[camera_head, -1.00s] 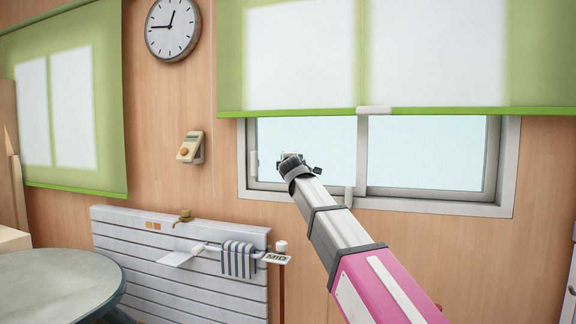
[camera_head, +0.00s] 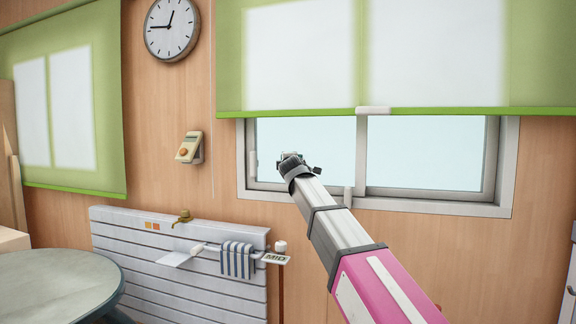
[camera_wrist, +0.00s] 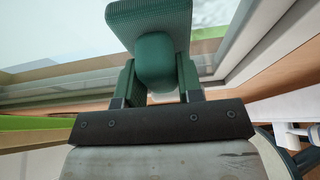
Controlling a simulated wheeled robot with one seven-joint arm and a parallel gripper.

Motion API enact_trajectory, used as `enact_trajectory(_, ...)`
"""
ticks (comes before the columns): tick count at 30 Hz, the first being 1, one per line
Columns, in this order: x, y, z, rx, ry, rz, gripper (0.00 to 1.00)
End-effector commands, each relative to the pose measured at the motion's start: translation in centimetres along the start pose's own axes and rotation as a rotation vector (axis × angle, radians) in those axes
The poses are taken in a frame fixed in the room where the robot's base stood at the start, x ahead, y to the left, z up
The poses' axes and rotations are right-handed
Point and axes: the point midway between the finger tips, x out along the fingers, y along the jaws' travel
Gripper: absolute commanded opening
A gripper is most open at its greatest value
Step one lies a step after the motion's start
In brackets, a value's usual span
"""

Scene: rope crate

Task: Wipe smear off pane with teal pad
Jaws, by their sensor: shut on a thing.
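My gripper (camera_wrist: 154,82) is shut on the teal pad (camera_wrist: 150,20) in the wrist view, with a finger on each side of its rounded grip. The pad's flat head is at the top of that view, in front of the pane (camera_wrist: 60,30). In the head view my gripper (camera_head: 291,157) is at the lower left of the window pane (camera_head: 310,140), and the pad is hidden there. A faint whitish mottled patch, perhaps the smear (camera_wrist: 215,12), shows right of the pad. I cannot tell whether the pad touches the glass.
The window frame (camera_head: 430,204) borders the pane, and a green blind (camera_head: 232,60) covers the upper window. A radiator (camera_head: 150,255) with a striped cloth (camera_head: 238,259) on a rail is below left. A round table (camera_head: 60,280) stands at lower left. A wall box (camera_head: 190,147) hangs left of the window.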

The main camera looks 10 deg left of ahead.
Motion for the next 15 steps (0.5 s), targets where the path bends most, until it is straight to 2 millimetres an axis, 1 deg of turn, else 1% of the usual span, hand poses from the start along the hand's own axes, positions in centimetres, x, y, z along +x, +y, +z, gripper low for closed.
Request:
enact_trajectory(7, 0.0, -0.3, 0.0, -0.001, 0.0, 0.0, 0.15)
enact_trajectory(15, -0.1, -1.8, 0.0, 0.0, 0.001, 0.0, 0.15)
